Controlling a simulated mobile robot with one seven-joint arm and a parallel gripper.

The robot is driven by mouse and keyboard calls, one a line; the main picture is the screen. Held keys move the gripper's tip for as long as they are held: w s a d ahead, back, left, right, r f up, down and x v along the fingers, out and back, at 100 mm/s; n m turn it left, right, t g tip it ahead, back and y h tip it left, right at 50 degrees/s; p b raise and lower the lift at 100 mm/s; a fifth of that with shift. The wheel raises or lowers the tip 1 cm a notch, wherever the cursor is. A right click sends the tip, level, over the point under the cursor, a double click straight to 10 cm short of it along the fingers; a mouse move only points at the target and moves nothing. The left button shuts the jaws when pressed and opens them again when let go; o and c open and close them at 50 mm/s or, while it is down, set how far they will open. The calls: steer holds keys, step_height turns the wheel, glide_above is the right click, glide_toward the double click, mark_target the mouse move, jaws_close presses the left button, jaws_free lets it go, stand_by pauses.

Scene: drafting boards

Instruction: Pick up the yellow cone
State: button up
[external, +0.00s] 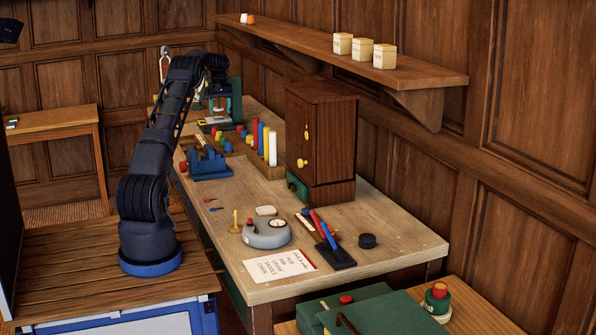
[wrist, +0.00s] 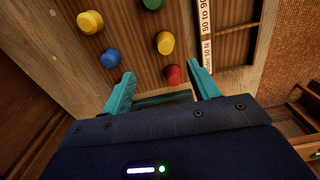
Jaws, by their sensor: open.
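My gripper (wrist: 160,72) has teal fingers, which are apart with nothing held between them. In the wrist view, two yellow pieces lie ahead of the fingertips: one yellow piece (wrist: 165,42) just beyond the gap, and another (wrist: 90,22) at the upper left. From this angle I cannot tell which one is a cone. A red piece (wrist: 173,74) is between the fingertips in the picture, nearer the right finger. A blue piece (wrist: 111,58) is beyond the left finger. In the external view my gripper (external: 220,103) is over the far end of the workbench, its fingers small.
A green piece (wrist: 152,4) is at the top edge of the wrist view. A labelled strip (wrist: 206,30) and wooden compartments are on the right. In the external view, a wooden cabinet (external: 320,135) and tall coloured cylinders stand nearer on the bench (external: 380,225); a shelf (external: 330,47) runs above.

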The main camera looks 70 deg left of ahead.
steer(key=f, duration=0.1)
glide_above(219, 132)
steer(key=f, duration=0.5)
steer(key=shift+w+a, duration=0.2)
steer(key=shift+w, duration=0.05)
steer(key=shift+s+d+f, duration=0.1)
steer(key=shift+s+f, duration=0.05)
steer(key=shift+f, duration=1.25)
steer(key=shift+s+f, duration=0.1)
steer(key=shift+f, duration=1.3)
steer(key=c, duration=1.1)
steer(key=shift+o, duration=0.2)
steer(key=shift+r, duration=0.15)
